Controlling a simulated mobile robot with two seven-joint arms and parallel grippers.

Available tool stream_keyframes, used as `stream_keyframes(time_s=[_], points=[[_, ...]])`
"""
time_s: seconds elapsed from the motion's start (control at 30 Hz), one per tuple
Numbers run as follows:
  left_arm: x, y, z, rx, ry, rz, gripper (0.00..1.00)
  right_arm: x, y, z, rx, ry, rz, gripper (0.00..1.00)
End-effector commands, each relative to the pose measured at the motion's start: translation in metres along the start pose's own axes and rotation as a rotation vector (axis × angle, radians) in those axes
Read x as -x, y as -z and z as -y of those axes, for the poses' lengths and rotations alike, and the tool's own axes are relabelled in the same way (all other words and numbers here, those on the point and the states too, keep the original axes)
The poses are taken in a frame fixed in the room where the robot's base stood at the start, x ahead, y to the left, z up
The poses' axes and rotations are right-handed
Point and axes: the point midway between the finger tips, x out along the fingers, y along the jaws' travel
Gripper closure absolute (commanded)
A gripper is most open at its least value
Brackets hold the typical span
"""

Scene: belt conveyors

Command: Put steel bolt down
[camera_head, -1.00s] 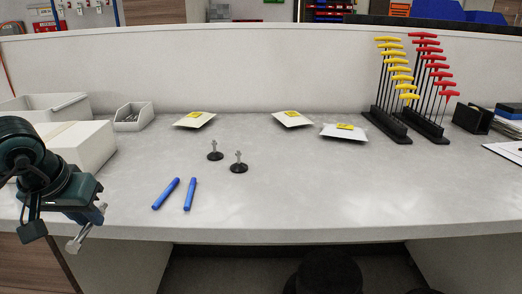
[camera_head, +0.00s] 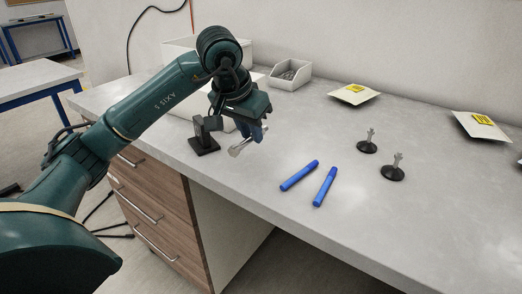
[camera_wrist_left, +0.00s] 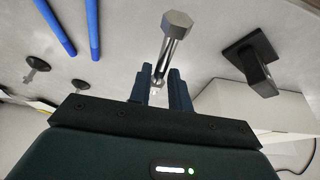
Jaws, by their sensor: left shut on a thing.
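My left gripper (camera_head: 257,131) is over the left part of the grey workbench and shut on a steel bolt (camera_head: 240,148). The bolt sticks out tilted from the fingers, its head end free. In the left wrist view, the bolt (camera_wrist_left: 173,36) points away from the blue fingers (camera_wrist_left: 163,88), with its hexagonal head at the far end. It appears to be held above the bench top (camera_head: 290,215), though the exact gap cannot be told. My right gripper is not in view.
Two blue markers (camera_head: 299,176) lie right of the gripper, and two black-footed levelling feet (camera_head: 392,172) stand beyond. A small black stand (camera_head: 203,143) is just left of the gripper. A grey bin (camera_head: 290,75) and yellow-labelled packets (camera_head: 353,94) are farther back.

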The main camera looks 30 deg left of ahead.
Motion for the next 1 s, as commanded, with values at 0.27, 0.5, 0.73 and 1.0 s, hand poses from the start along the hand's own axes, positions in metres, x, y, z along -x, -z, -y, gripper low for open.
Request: stream_keyframes(time_s=[0.27,0.5,0.73,1.0], points=[[-0.03,-0.013,0.0,0.0,0.0,0.002,1.0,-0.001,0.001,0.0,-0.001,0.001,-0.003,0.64],[-0.054,-0.022,0.0,-0.001,0.0,-0.003,1.0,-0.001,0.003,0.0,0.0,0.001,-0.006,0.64],[-0.055,-0.022,0.0,-0.001,0.0,-0.004,1.0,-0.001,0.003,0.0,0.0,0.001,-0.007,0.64],[-0.057,-0.024,0.0,-0.001,0.0,-0.002,0.69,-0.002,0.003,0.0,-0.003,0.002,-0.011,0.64]])
